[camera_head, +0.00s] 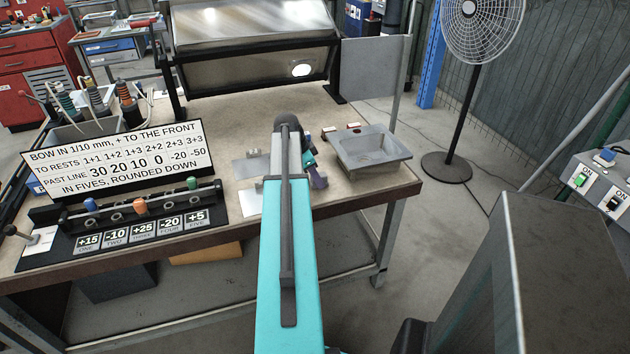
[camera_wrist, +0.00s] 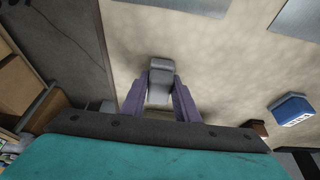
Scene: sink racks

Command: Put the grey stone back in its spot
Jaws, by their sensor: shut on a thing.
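The grey stone (camera_wrist: 158,88) is a small grey block in the wrist view. It sits between the two purple fingers of my gripper (camera_wrist: 159,98), which is shut on it. The stone appears above the pale worktop, though its height is hard to judge. In the head view my gripper (camera_head: 318,178) is near the front edge of the bench, left of the metal basin (camera_head: 396,152). My arm hides most of it there, and I cannot make out the stone. I cannot tell which place is the stone's spot.
Flat grey plates (camera_head: 249,168) lie left of my arm. A sign (camera_head: 118,160) and a rack with coloured sliders and number labels (camera_head: 140,230) stand at the left. A blue block (camera_wrist: 292,109) lies right of my gripper in the wrist view. A fan (camera_head: 482,25) stands beyond the bench.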

